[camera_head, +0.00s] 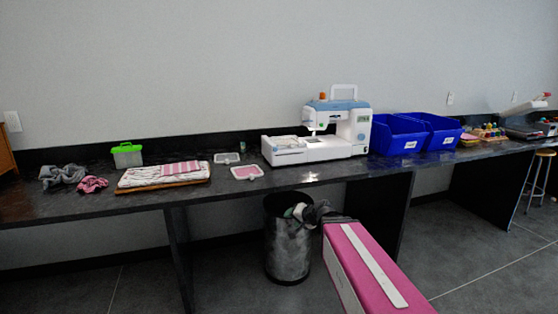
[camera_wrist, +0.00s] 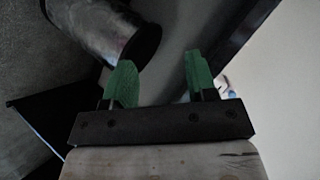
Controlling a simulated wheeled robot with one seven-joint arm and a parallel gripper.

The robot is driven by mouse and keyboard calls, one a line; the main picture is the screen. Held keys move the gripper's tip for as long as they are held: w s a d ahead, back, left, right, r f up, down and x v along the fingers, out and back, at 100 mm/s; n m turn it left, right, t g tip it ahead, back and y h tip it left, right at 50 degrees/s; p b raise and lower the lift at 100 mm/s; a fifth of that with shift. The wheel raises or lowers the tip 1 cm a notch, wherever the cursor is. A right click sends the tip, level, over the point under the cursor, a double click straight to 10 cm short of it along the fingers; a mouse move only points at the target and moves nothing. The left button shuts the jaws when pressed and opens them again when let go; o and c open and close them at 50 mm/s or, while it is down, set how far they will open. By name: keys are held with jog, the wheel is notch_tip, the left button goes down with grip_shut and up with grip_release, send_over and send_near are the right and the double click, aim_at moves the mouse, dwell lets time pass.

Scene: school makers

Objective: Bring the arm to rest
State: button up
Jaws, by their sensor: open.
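My gripper (camera_wrist: 158,78) shows in the wrist view with its two green fingers spread wide apart. Nothing is between them. The wrist view is tilted, and a grey metal bin (camera_wrist: 115,28) is beyond the fingers at the upper left. In the head view, my pink and white arm (camera_head: 368,270) extends from the bottom edge toward the front of the table. Its far end is close to the bin (camera_head: 287,250) in the picture. The gripper's fingers cannot be made out clearly there.
A long dark table (camera_head: 100,204) runs along the wall. On it are a sewing machine (camera_head: 340,145), blue bins (camera_head: 398,136), a green-lidded box (camera_head: 127,156), folded striped cloth (camera_head: 160,174) and crumpled cloths (camera_head: 62,176). Grey floor (camera_head: 470,225) is open at the right front.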

jog(key=s+d+f+n+g+h, duration=0.3)
jog(key=s+d+f+g+h, duration=0.4)
jog(key=s+d+f, duration=0.6)
notch_tip(320, 180, down, 2)
jog(key=shift+s+f+n+g, duration=0.1)
jog(key=shift+s+n+g, duration=0.3)
jog(key=shift+s+g, duration=0.3)
